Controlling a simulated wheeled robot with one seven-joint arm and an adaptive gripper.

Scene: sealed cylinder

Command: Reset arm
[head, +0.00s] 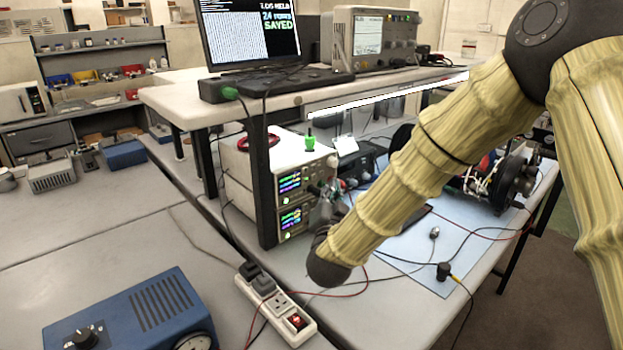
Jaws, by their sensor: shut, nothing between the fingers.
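My arm, in a yellowish ribbed sleeve with dark joints, comes in from the upper right and reaches down over the workbench (350,318). Its lower end is a dark joint near the front of the bench. My gripper (324,212) shows small and grey just above that joint, partly hidden behind the sleeve. It is shut, with nothing seen in it. It appears in front of the stacked power supplies (291,187) with lit displays; I cannot tell whether it touches them.
A white power strip (276,303) lies on the bench edge, with a blue instrument (137,318) at lower left. Cables cross the blue mat (419,261). A raised shelf (190,101) carries a monitor (250,32) and a bench instrument (371,38). The left bench has bare room.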

